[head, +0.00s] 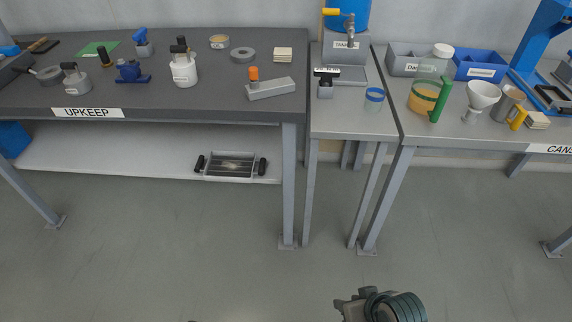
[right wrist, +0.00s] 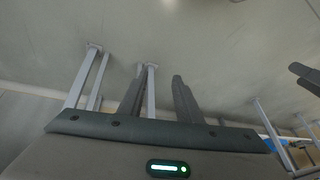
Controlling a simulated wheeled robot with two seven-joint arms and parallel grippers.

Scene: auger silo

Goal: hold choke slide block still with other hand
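A long light-grey block with an upright orange knob, which looks like the choke slide block (head: 272,90), lies near the right front edge of the UPKEEP table in the head view. No gripper touches it. My right gripper (head: 342,304) is low at the bottom of the head view, over the floor and well short of the tables. In the right wrist view its two fingers (right wrist: 157,95) stand apart with nothing between them. Only a small dark tip at the bottom edge of the head view may belong to my left gripper; its fingers cannot be made out.
The UPKEEP table (head: 217,105) also holds a white canister (head: 184,70), a grey ring (head: 242,54) and a blue tool (head: 131,72). A narrow stand (head: 352,128) with a blue tank and the CANS table (head: 480,135) adjoin it. The floor in front is clear.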

